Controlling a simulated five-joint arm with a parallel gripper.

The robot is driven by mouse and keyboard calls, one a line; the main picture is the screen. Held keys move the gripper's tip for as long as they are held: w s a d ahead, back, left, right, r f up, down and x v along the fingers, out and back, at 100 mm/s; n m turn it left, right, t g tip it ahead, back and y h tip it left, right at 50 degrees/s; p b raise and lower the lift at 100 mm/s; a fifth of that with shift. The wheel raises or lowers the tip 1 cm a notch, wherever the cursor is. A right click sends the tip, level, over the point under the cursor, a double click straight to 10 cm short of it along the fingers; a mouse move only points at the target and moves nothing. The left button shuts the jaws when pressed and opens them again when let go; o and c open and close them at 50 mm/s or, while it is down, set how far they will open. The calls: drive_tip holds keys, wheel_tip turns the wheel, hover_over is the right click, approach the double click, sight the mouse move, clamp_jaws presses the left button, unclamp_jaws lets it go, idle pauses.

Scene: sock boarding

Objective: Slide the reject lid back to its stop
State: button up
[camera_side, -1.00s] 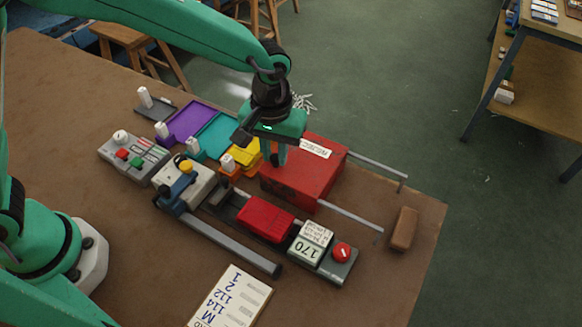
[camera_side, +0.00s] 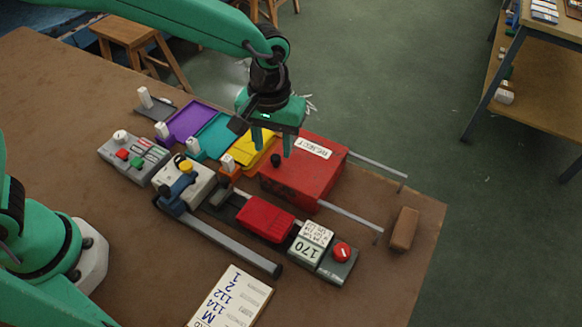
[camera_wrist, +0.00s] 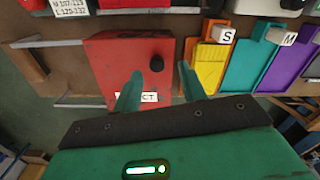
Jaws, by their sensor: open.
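The reject lid (camera_side: 306,176) is a red slab with a white REJECT label and a black knob (camera_side: 275,159) near its left edge. It covers the red reject box, and two thin rails (camera_side: 350,217) run out from it to the right. My gripper (camera_side: 272,146) is open and empty, with its two fingers pointing down above the knob. In the wrist view the knob (camera_wrist: 156,63) shows between the fingertips (camera_wrist: 160,72), nearer the right one, and the red lid (camera_wrist: 115,55) lies under the left finger. I see no clear contact between finger and knob.
Yellow (camera_side: 247,156), teal (camera_side: 218,133) and purple (camera_side: 189,122) trays stand left of the lid. A brown block (camera_side: 403,229) lies right of the rails, near the table edge.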

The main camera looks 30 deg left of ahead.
drive_tip(key=shift+r, duration=2.75)
drive_tip(key=shift+a, duration=0.1)
drive_tip(key=s+a+r+m+t, duration=0.1)
drive_tip(key=s+a+r, duration=0.1)
drive_tip(key=a+r, duration=0.35)
drive_tip(key=s+a+r+t, duration=0.1)
drive_tip(key=s+a+r, duration=0.2)
drive_tip(key=a, duration=0.5)
drive_tip(key=s+a+m+t, duration=0.1)
drive_tip(key=s+a+t, duration=0.2)
drive_tip(key=s+a, duration=0.7)
drive_tip(key=shift+s+a+m+t, duration=0.25)
drive_tip(key=shift+a+m+t, duration=0.05)
drive_tip(key=shift+a, duration=0.2)
